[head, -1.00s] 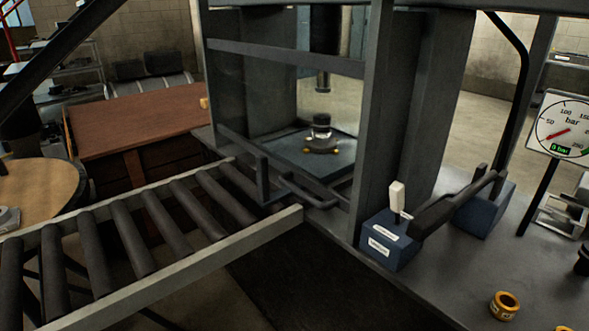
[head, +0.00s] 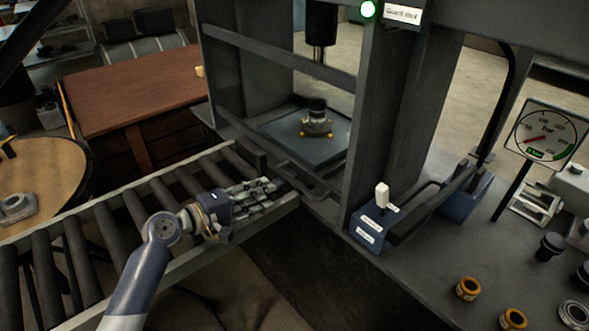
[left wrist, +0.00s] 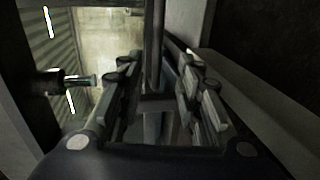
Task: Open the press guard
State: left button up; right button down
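The press guard (head: 280,54) is a dark frame across the front of the press, with a crossbar. It stands down, and a lit green lamp (head: 368,9) beside a label that seems to read "Guard shut" is above it. A dark bar handle (head: 306,184) sticks out at its lower edge. My left gripper (head: 270,194) is over the end of the roller conveyor, just left of the handle. In the left wrist view its fingers (left wrist: 160,82) are spread, with a dark bar between them in the picture; contact cannot be told. My right gripper is not in view.
The roller conveyor (head: 105,212) runs up to the press. A part (head: 316,122) sits on the press bed under the ram. A blue pump (head: 374,228) with a white lever, a pressure gauge (head: 544,132) and brass rings (head: 468,288) are on the bench at right.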

aim_at(291, 182)
pick_arm(q)
jog(key=shift+w+d+f, duration=0.1)
jog(key=shift+w, duration=0.6)
jog(key=shift+w+d, duration=0.2)
jog(key=shift+w, duration=0.05)
jog(key=shift+w+d, duration=0.3)
jog(key=shift+d, duration=0.65)
jog(key=x, duration=0.6)
jog(key=shift+w+a+p, duration=0.1)
jog(key=shift+a+p, duration=0.05)
jog(key=shift+p, duration=0.15)
jog(key=shift+w+d, duration=0.3)
jog(key=shift+d, duration=0.15)
jog(key=shift+w+d+f, duration=0.15)
jog(key=shift+w+f, duration=0.05)
grip_shut()
